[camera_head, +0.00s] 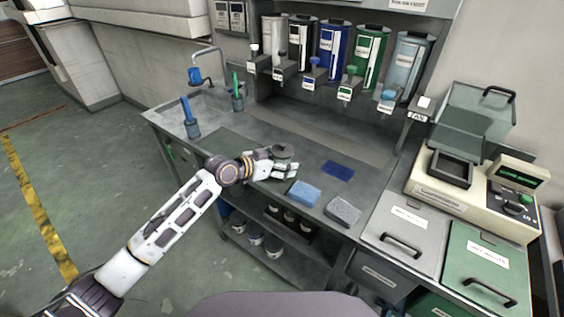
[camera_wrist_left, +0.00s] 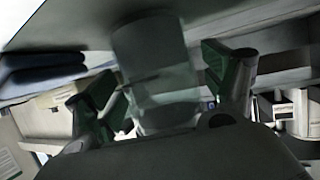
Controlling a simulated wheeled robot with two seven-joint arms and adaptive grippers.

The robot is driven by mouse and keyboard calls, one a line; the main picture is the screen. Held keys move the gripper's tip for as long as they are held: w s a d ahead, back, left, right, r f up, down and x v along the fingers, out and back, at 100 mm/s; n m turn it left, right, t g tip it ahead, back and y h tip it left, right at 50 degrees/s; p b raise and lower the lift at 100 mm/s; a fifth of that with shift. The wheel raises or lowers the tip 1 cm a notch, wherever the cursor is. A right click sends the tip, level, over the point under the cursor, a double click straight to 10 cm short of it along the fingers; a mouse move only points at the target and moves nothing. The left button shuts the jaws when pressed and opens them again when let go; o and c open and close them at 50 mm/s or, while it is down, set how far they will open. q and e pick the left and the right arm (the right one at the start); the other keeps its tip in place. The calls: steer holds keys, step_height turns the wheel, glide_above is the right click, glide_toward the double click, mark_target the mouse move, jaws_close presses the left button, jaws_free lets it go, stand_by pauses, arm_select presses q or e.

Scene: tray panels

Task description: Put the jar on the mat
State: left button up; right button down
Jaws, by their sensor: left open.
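A jar with a grey round top (camera_head: 283,151) stands on the bench, partly hidden behind my left gripper (camera_head: 288,171). In the left wrist view the jar (camera_wrist_left: 152,60) shows as a pale, see-through cylinder between the two fingers of my left gripper (camera_wrist_left: 160,78). The fingers are spread on either side of it; I cannot tell if either touches it. A flat dark blue mat (camera_head: 338,170) lies on the bench to the right of my left gripper, with nothing on it. My right gripper is not in view.
Several dispensers hang along the back. A sink (camera_head: 205,105) with brush holders is at left. A cream-coloured machine (camera_head: 450,195) stands at right. The bench behind the mat is clear.

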mark_target(274, 162)
arm_select(q)
steer(key=shift+v, duration=6)
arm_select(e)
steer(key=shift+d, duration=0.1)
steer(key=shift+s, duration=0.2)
